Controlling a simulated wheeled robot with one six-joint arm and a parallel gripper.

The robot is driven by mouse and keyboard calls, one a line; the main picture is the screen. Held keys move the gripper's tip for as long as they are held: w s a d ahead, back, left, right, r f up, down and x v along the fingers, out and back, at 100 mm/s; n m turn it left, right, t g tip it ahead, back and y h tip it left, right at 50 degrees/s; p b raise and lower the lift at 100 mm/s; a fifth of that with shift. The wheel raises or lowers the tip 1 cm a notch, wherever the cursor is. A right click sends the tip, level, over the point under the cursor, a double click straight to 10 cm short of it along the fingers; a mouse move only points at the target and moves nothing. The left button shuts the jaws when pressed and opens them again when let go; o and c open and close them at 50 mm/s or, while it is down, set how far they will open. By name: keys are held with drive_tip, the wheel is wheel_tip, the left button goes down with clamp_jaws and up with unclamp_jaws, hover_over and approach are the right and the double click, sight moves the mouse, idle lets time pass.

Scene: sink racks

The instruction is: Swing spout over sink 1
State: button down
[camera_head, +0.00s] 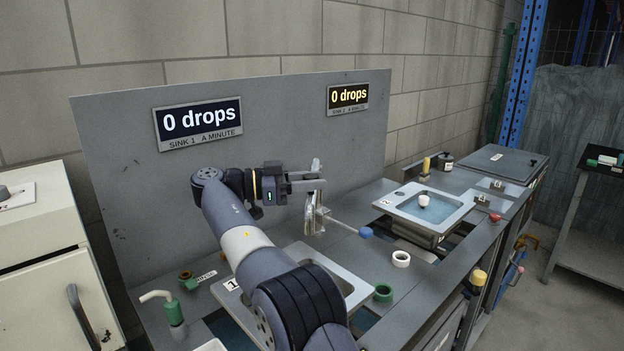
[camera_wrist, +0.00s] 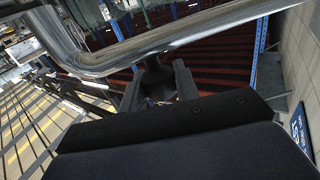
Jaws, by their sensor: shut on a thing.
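The metal spout (camera_head: 312,212) stands on the counter behind sink 1 (camera_head: 355,287). A thin rod with a blue knob (camera_head: 365,232) reaches out from its lower part to the right. My gripper (camera_head: 312,181) is shut on the upper part of the spout. In the wrist view, the shiny bent tube of the spout (camera_wrist: 185,38) crosses at my gripper's fingertips (camera_wrist: 158,75). My arm hides much of sink 1, whose right rim shows. I cannot tell exactly where the spout's outlet points. The sink 1 display (camera_head: 200,122) reads "0 drops".
Sink 2 (camera_head: 395,207) lies to the right with a white object (camera_head: 423,200) in it; its display (camera_head: 348,97) reads "0 drops". A white ring (camera_head: 401,258) and a green ring (camera_head: 383,292) sit right of sink 1. A green dispenser (camera_head: 174,313) stands at front left.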

drive_tip(key=shift+a+r, duration=0.1)
drive_tip(key=c, duration=1.1)
unclamp_jaws()
drive_tip(key=shift+a, duration=0.1)
wheel_tip(320, 180, up, 10)
drive_tip(key=p, duration=0.5)
wheel_tip(320, 180, down, 10)
drive_tip(key=b, duration=0.5)
drive_tip(key=shift+f, duration=0.2)
drive_tip(key=shift+r, duration=0.1)
